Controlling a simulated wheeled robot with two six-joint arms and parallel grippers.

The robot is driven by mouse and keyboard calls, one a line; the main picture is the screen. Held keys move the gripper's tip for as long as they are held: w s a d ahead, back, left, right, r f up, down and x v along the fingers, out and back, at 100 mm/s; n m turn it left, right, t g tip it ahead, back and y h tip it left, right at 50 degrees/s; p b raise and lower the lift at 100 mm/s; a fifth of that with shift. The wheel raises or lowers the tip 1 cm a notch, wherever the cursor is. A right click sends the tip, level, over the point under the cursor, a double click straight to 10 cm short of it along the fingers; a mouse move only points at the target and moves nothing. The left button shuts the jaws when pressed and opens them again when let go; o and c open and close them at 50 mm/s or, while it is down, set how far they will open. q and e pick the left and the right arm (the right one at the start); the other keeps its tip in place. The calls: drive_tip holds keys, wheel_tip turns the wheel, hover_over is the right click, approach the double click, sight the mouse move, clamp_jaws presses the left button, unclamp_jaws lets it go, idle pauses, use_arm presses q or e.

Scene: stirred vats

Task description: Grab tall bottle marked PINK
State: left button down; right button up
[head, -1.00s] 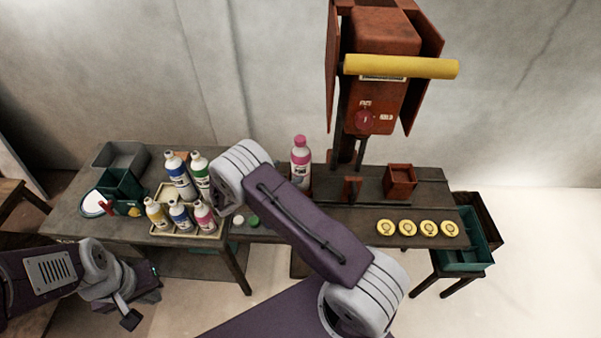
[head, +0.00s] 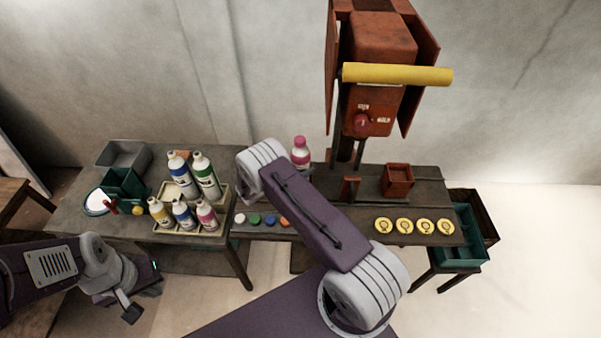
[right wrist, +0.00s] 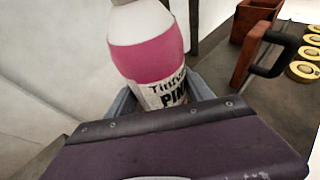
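The tall bottle marked PINK (head: 300,155) stands upright at the back of the bench, with a pink cap; my right arm hides its lower part in the head view. My left gripper (head: 144,290) is at lower left, fingers apart and empty.
A tray (head: 187,231) of several bottles, including a smaller pink one (head: 206,214), stands left of my right arm. A red press (head: 380,90) with a yellow bar rises right of the tall bottle. A red box (head: 397,181) and yellow discs (head: 405,226) lie further right.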

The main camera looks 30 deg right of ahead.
sight(298, 147)
clamp_jaws()
drive_tip(key=shift+r, duration=0.1)
drive_tip(key=shift+w+r, duration=0.1)
drive_tip(key=shift+r, duration=0.35)
wheel_tip(298, 147, up, 9)
drive_tip(key=shift+r+b, duration=0.1)
drive_tip(key=shift+b, duration=0.55)
